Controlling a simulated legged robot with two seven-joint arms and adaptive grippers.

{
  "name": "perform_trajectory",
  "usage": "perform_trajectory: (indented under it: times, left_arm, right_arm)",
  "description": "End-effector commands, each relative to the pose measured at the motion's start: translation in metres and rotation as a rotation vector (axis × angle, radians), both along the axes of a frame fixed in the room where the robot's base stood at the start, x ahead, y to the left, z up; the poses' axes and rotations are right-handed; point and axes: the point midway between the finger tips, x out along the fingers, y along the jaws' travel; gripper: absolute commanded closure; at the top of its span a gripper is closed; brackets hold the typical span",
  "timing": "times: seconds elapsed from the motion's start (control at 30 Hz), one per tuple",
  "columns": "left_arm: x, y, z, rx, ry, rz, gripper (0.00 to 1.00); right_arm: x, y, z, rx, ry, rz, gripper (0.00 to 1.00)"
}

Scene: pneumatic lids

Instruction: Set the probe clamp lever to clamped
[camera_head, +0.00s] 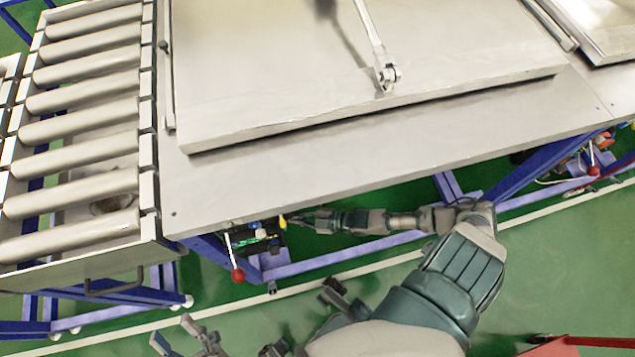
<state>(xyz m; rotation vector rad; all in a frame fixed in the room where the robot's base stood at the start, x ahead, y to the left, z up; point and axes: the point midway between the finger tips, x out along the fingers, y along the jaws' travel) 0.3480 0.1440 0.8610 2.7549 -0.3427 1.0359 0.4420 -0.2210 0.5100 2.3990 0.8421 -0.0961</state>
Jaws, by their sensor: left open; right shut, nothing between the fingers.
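Under the table's front left corner is a small dark control unit (258,236) with green, blue and yellow parts. A lever with a red ball knob (238,275) hangs down from its left side. A small yellow piece (283,222) is at its right end. No label is readable, so I cannot tell which is the probe clamp lever. My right gripper (289,218) is shut and empty, its tip close beside the yellow piece; contact is unclear. My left gripper (176,332) is open and empty at the lower left, below and left of the red knob.
The metal table (350,172) with a large flat lid (300,75) overhangs the unit. A roller conveyor (85,130) stands at the left. Blue frame beams (330,250) run below the table. Another red-knobbed lever (593,170) hangs at the far right. Green floor is open in front.

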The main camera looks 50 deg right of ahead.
Motion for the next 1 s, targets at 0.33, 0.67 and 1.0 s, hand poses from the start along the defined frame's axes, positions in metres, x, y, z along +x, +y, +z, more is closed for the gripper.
perform_trajectory:
  times: [0.33, 0.67, 1.0]
  left_arm:
    - [0.000, -0.008, 0.001, 0.010, 0.002, 0.000, 0.47]
    - [0.000, -0.003, 0.000, 0.004, 0.002, 0.000, 0.47]
    - [0.001, -0.006, 0.000, 0.008, 0.003, 0.000, 0.47]
  right_arm:
    - [-0.050, -0.043, 0.008, 0.009, 0.008, 0.001, 1.00]
    - [-0.088, -0.072, 0.021, 0.010, 0.005, 0.000, 1.00]
    - [-0.092, -0.078, 0.022, 0.014, 0.003, 0.000, 1.00]
